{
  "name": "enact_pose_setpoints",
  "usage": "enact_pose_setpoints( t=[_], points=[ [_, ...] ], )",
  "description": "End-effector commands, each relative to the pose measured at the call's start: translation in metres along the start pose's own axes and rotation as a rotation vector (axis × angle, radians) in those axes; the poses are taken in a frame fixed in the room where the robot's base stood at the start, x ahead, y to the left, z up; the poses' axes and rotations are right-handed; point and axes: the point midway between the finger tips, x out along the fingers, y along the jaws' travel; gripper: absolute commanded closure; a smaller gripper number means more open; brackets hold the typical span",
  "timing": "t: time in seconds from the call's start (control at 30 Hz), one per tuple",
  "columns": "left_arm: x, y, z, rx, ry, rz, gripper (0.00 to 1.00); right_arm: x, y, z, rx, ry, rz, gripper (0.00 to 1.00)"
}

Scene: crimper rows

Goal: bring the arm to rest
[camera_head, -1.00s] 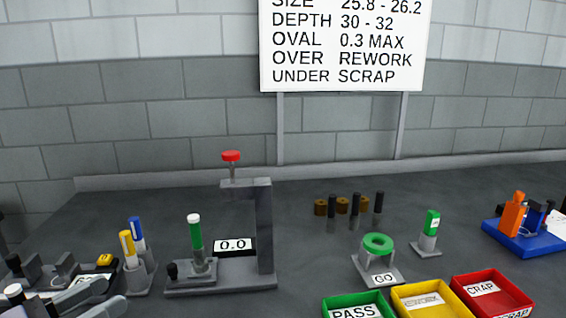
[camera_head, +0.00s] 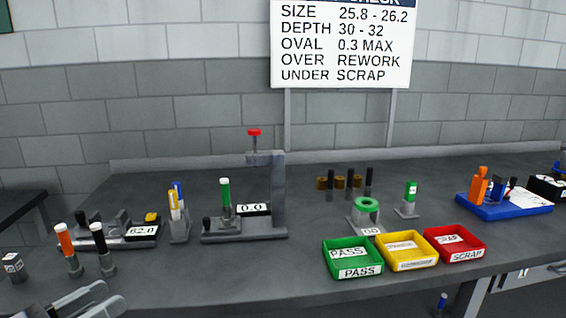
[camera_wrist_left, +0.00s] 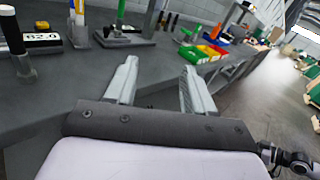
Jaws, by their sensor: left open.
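My left gripper (camera_head: 90,302) shows at the bottom left of the head view, near the front edge of the workbench (camera_head: 200,280). In the left wrist view my left gripper (camera_wrist_left: 158,88) has its two fingers spread wide, with nothing between them. It is open, empty and apart from the objects on the bench. My right gripper does not show in either view.
Orange-topped and black posts (camera_head: 66,248) stand close behind my left gripper. A press stand (camera_head: 272,195) with a red knob stands further back. Green (camera_head: 352,272), yellow (camera_head: 405,264) and red (camera_head: 455,257) bins line the front edge. Bench between gripper and green bin is clear.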

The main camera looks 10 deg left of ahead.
Motion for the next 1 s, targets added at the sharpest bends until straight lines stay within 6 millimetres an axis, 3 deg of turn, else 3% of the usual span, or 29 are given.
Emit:
enact_pose_setpoints(
  t=[0.03,0.2,0.37,0.5,0.6,0.7,0.83,1.0],
  points=[
    [-0.006,0.015,-0.016,-0.168,-0.002,0.071,0.47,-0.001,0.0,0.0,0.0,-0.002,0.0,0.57],
    [-0.024,0.043,-0.074,-0.735,-0.039,0.264,0.47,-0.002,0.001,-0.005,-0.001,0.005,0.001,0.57],
    [-0.04,0.045,-0.149,-1.363,-0.123,0.458,0.47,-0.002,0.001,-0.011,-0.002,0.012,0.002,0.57],
    [-0.047,0.017,-0.221,-1.937,-0.231,0.623,0.47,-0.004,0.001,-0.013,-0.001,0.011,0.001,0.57],
    [-0.045,-0.016,-0.264,-2.306,-0.313,0.73,0.47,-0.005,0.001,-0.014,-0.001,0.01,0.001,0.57],
    [-0.04,-0.05,-0.294,-2.599,-0.385,0.818,0.47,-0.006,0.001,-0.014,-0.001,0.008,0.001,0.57],
    [-0.032,-0.083,-0.316,-2.836,-0.448,0.896,0.47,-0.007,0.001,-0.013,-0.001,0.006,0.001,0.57],
    [-0.029,-0.096,-0.324,-2.934,-0.477,0.932,0.47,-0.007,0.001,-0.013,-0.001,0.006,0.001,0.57]
  ],
)
